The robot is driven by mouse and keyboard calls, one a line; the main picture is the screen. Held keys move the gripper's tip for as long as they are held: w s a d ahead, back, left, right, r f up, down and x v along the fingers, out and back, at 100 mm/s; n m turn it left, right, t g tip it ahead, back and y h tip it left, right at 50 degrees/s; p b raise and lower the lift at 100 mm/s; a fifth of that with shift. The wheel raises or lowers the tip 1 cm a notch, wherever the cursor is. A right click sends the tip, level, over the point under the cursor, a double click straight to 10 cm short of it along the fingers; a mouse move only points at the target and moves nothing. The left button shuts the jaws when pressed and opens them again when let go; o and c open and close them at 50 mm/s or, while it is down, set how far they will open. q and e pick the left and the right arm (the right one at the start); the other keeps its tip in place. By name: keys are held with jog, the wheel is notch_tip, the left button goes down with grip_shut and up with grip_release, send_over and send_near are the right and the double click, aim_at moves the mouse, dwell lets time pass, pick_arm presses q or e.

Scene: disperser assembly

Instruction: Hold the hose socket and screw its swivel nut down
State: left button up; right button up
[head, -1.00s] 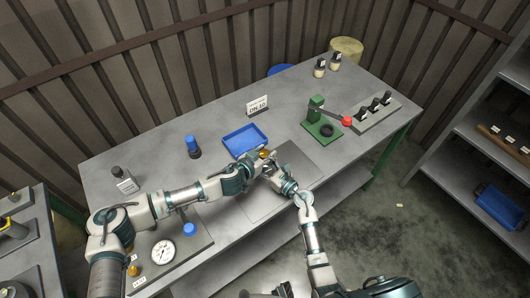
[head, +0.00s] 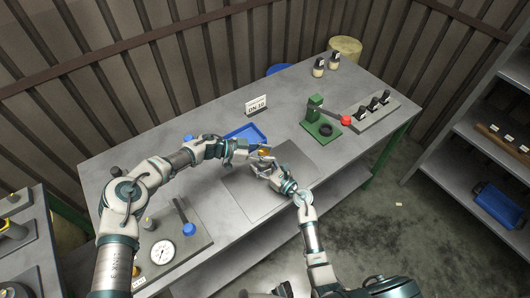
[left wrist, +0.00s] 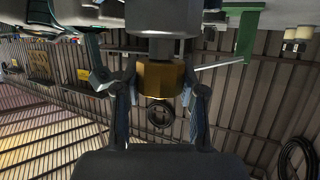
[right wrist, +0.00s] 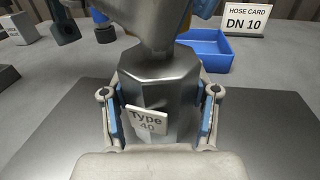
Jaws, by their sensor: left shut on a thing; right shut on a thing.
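The hose socket is a grey metal hex body (right wrist: 160,85) with a "Type 40" label. My right gripper (right wrist: 160,100) is shut on it, one finger on each side. In the head view the right gripper (head: 266,169) is above the grey mat. The brass swivel nut (left wrist: 160,77) sits between the fingers of my left gripper (left wrist: 160,85), which is shut on it. In the head view the nut (head: 264,153) shows small at the left gripper (head: 255,150), just behind the right gripper. The nut's thread is hidden.
A blue tray (head: 246,132) and a DN 10 card (head: 257,105) stand just behind the grippers. A green press (head: 320,122) with a red knob is to the right, beside a block with several black pieces (head: 373,107). A gauge (head: 162,252) is at the front left.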

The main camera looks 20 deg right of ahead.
pick_arm(q)
jog(key=shift+w+r+m+g, duration=0.1)
jog(key=shift+w+m+g, duration=0.1)
jog(key=shift+m+g, duration=0.25)
jog(key=shift+w+a+m+g+y, duration=0.1)
jog(key=shift+a+m+g+y, duration=0.05)
jog(key=shift+m+g+y, duration=0.15)
jog(key=o, duration=1)
jog(key=shift+c, duration=0.2)
jog(key=shift+o, duration=1.1)
jog(key=v, duration=1.2)
jog(key=shift+f, duration=0.25)
